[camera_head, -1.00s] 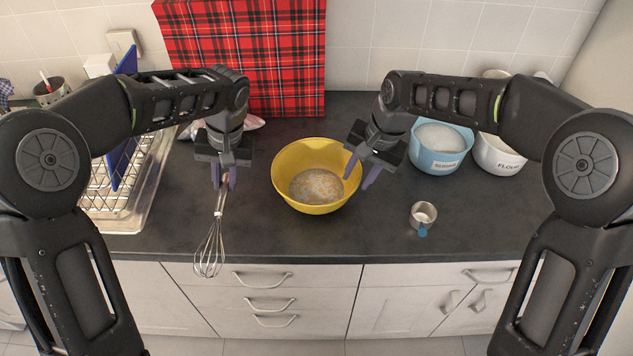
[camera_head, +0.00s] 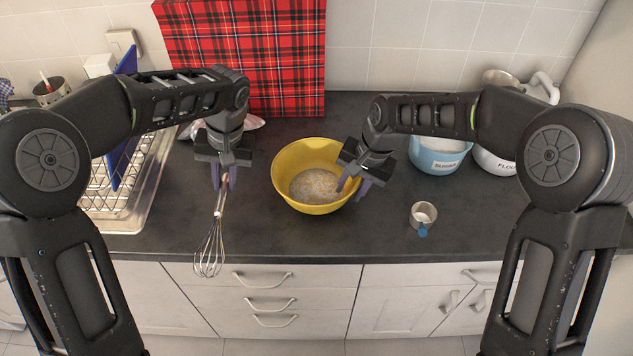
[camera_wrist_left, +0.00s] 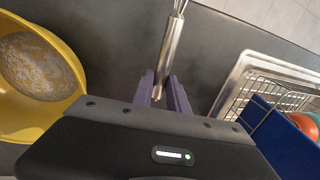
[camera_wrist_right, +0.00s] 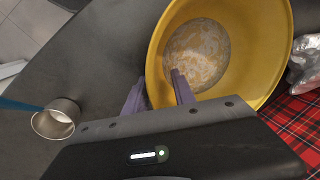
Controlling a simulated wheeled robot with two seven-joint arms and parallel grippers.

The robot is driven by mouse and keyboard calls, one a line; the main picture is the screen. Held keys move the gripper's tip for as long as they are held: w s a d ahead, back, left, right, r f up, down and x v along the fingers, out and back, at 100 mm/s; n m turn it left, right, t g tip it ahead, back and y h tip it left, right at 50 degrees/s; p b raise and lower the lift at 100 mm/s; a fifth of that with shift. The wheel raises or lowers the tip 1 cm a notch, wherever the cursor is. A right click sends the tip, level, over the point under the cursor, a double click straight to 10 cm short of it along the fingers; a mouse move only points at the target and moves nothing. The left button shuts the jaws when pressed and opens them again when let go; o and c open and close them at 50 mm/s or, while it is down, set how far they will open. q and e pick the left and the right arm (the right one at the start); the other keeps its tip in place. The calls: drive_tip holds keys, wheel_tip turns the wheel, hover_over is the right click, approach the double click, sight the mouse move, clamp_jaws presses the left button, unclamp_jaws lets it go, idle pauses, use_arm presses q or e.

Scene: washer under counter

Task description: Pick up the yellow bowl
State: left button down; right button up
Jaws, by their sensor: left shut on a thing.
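The yellow bowl (camera_head: 290,165) stands upright on the dark counter with a pale, lumpy mixture in its bottom. My right gripper (camera_head: 353,187) is at the bowl's right rim. In the right wrist view its fingers (camera_wrist_right: 157,92) are apart, one inside the bowl (camera_wrist_right: 262,60) and one outside, with the rim between them. My left gripper (camera_head: 222,180) is shut on the handle of a metal whisk (camera_head: 210,245), which hangs down left of the bowl. The left wrist view shows the whisk handle (camera_wrist_left: 168,55) between the fingers (camera_wrist_left: 163,92) and the bowl's edge (camera_wrist_left: 62,50).
A small metal cup (camera_head: 424,213) stands right of the bowl. A blue sugar pot (camera_head: 437,160) and a white flour pot (camera_head: 497,163) stand behind it. A dish rack (camera_head: 130,215) is at the left. A red tartan board (camera_head: 240,55) leans on the wall.

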drive_tip(key=shift+c, duration=0.2)
clamp_jaws()
drive_tip(key=shift+r, duration=0.2)
wheel_tip(320, 180, up, 10)
drive_tip(key=shift+f, duration=0.1)
idle(0.6)
drive_tip(key=shift+f, duration=0.15)
idle(0.4)
drive_tip(key=shift+s+d+f+x, duration=0.1)
drive_tip(key=shift+d+x, duration=0.25)
drive_tip(key=shift+x, duration=1.15)
drive_tip(key=shift+s+d+f+x, duration=0.15)
drive_tip(key=shift+d+x, duration=0.15)
drive_tip(key=shift+x, duration=1.2)
drive_tip(key=shift+s+d+x, duration=0.1)
drive_tip(key=shift+d+x, duration=0.25)
drive_tip(key=shift+x, duration=1.1)
drive_tip(key=shift+f, duration=0.3)
drive_tip(key=shift+o, duration=0.6)
unclamp_jaws()
